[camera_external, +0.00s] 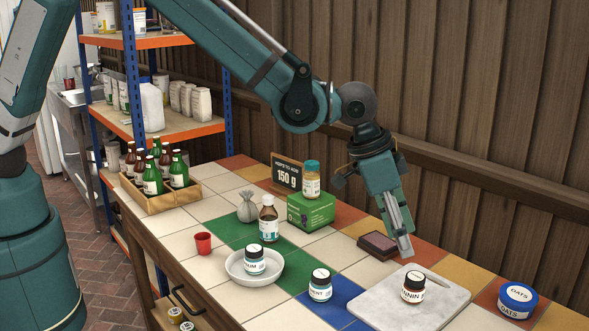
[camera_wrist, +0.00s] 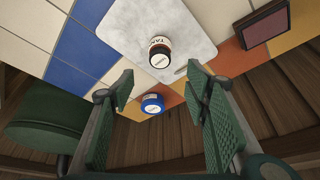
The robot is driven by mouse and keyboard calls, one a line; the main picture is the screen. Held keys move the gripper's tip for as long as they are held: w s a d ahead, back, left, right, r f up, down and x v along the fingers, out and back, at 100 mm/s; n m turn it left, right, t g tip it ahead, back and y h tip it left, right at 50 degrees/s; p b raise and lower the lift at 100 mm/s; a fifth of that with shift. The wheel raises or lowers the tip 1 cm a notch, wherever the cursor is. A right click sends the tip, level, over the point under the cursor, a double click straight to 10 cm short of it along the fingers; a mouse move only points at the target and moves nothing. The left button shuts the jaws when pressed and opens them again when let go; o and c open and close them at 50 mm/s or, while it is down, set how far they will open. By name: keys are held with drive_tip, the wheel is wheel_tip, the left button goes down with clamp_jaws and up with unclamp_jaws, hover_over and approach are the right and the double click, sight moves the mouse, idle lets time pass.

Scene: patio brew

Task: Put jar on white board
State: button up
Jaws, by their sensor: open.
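A white marble board (camera_external: 385,301) lies on the tiled counter at the front right. In the wrist view this jar (camera_wrist: 160,52) sits on the board (camera_wrist: 130,25). A second jar (camera_external: 320,285) stands on the tiles left of the board. A third jar (camera_external: 255,261) stands in a white bowl (camera_external: 234,271). A jar with a teal lid (camera_external: 311,180) stands on a green box (camera_external: 308,213). My gripper (camera_external: 405,248) is open and empty, pointing down above the counter behind the board; both fingers (camera_wrist: 157,82) show apart.
A blue-lidded oats tub (camera_external: 516,300) stands right of the board. A wooden wall runs behind.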

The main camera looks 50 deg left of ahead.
idle(0.8)
drive_tip(key=s+a+r+n+t, duration=0.1)
drive_tip(key=a+r, duration=0.6)
drive_tip(key=a, duration=0.6)
drive_tip(key=a+r+n, duration=0.2)
drive_tip(key=a+r, duration=0.4)
drive_tip(key=a, duration=0.7)
drive_tip(key=s+a+r+n+t, duration=0.1)
drive_tip(key=a+r, duration=0.6)
drive_tip(key=a, duration=0.6)
drive_tip(key=s+a+r+n+t+y, duration=0.1)
drive_tip(key=s+a, duration=0.4)
drive_tip(key=a, duration=0.4)
drive_tip(key=s+a+r+n+y, duration=0.1)
drive_tip(key=s+a+r, duration=0.1)
drive_tip(key=s+a, duration=0.45)
drive_tip(key=s+a+f+n+t+y, duration=0.1)
drive_tip(key=s+a+f+n, duration=0.2)
drive_tip(key=s+a, duration=0.9)
drive_tip(key=shift+s+a+f, duration=0.25)
drive_tip(key=shift+a+f, duration=0.2)
drive_tip(key=shift+a, duration=0.7)
drive_tip(key=shift+o, duration=0.3)
